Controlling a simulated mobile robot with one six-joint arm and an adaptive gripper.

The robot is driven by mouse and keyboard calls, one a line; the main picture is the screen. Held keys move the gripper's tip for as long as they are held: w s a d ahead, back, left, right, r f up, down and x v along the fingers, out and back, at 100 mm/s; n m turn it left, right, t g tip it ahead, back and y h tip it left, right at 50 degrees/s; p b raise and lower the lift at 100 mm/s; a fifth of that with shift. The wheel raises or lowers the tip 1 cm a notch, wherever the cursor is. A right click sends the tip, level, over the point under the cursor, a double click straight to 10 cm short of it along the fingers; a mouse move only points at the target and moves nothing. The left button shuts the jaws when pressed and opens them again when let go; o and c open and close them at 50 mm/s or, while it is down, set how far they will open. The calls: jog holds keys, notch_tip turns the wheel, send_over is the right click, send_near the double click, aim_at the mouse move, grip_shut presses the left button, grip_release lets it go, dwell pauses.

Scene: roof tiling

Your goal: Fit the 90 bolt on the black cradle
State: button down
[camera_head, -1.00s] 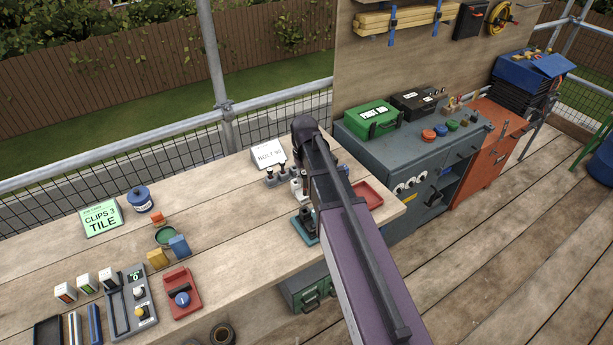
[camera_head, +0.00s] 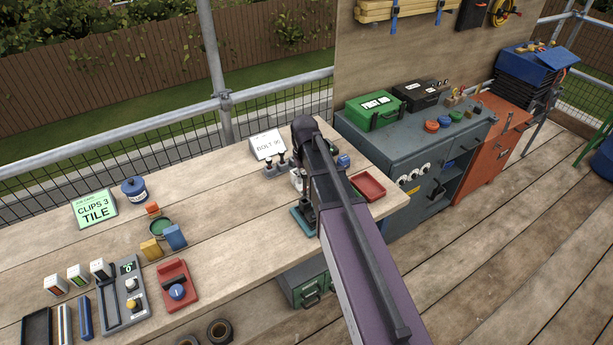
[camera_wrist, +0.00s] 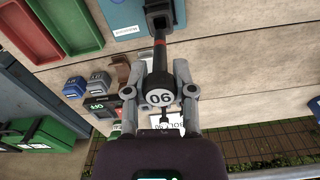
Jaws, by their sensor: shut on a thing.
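My gripper (camera_wrist: 156,84) is shut on the 90 bolt (camera_wrist: 161,98) in the wrist view. The bolt has a pale round face with "90" upside down and a dark shaft with a red band. The shaft points to the black cradle (camera_wrist: 158,14) on a teal base (camera_wrist: 120,14). Its end overlaps the cradle in the picture; I cannot tell whether they touch. In the head view the teal base (camera_head: 302,221) stands near the bench's right end. My arm hides the gripper and bolt there. A white "BOLT 90" card (camera_head: 268,145) stands behind a row of dark-topped pieces (camera_head: 276,166).
A red tray (camera_head: 369,186) lies right of my arm. A grey cabinet (camera_head: 390,150) adjoins the bench and carries a green case (camera_head: 374,111). A green card (camera_head: 95,209), a blue pot (camera_head: 134,189) and small blocks stand left. The bench middle is mostly clear.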

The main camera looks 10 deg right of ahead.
aim_at(305, 187)
jog(key=shift+f+b, duration=1.8)
jog(key=shift+f, duration=0.2)
jog(key=shift+f+b, duration=0.5)
dwell(1.1)
dwell(0.3)
jog(key=shift+c, duration=1.8)
grip_release()
jog(key=shift+s+r, duration=0.1)
jog(key=shift+r, duration=0.05)
jog(key=shift+r+p, duration=3.35)
jog(key=shift+p, duration=0.2)
jog(key=s+m, duration=0.1)
jog(key=s, duration=1.5)
jog(key=shift+d+m, duration=0.25)
jog(key=shift+m, duration=0.15)
